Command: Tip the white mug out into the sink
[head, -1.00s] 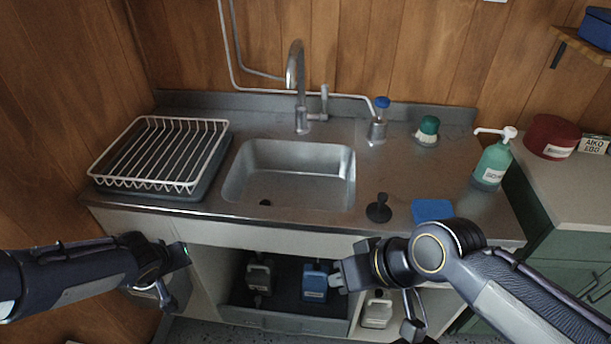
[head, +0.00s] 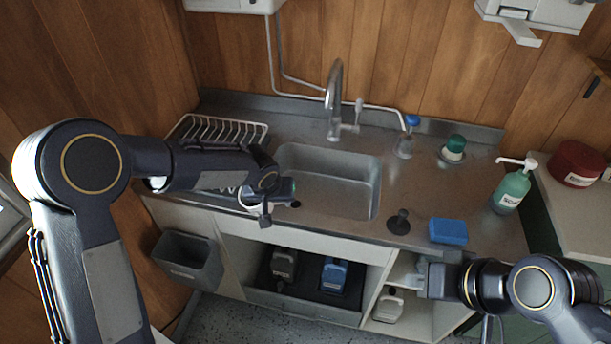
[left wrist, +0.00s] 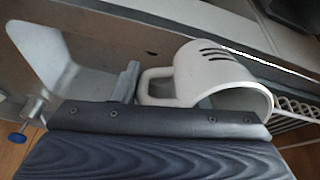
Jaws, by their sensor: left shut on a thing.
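The white mug (left wrist: 220,75) with dark slots or stripes on its side shows in the left wrist view, its handle (left wrist: 155,84) toward my finger. My left gripper (left wrist: 128,82) is shut on the mug at its handle side. In the head view my left gripper (head: 285,190) is above the counter at the sink's left front corner, and it mostly hides the mug. The steel sink (head: 345,190) is just right of it; its basin looks empty where visible. My right gripper (head: 432,277) is low in front of the cabinet, its fingers unclear.
A white dish rack (head: 225,128) stands left of the sink, partly behind my left arm. The tap (head: 335,100) rises behind the basin. A dark plunger-like stopper (head: 399,222), a blue sponge (head: 448,231) and a green soap bottle (head: 510,190) stand to the right.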

